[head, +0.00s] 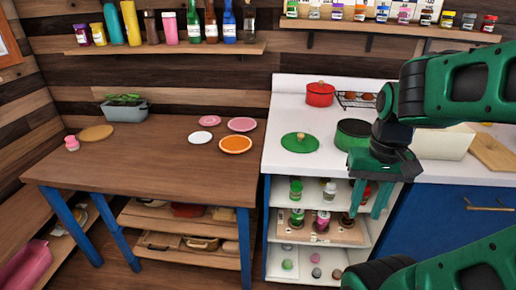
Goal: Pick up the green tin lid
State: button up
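The green lid (300,143) lies flat on the white counter, left of my gripper. It is round with a small knob in the middle. A dark green pot (352,130) stands just right of the lid, partly hidden behind my arm. My gripper (369,205) points down, with its two fingers apart and nothing between them. In the picture it is to the right of and below the lid, over the counter's front edge and the shelves below. The lid is fully in view and the gripper is apart from it.
A red pot (320,94) and a wire rack (357,100) stand behind the lid. A white bin (447,143) and a wooden board (492,152) are to the right. The counter (284,112) around the lid is mostly clear. A wooden table (140,165) with plates stands left.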

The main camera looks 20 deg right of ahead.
aim_at(301, 143)
jog(key=u, duration=2.1)
jog(key=k, duration=1.6)
jog(key=z, duration=1.35)
jog(key=i, duration=1)
jog(key=u, duration=0.05)
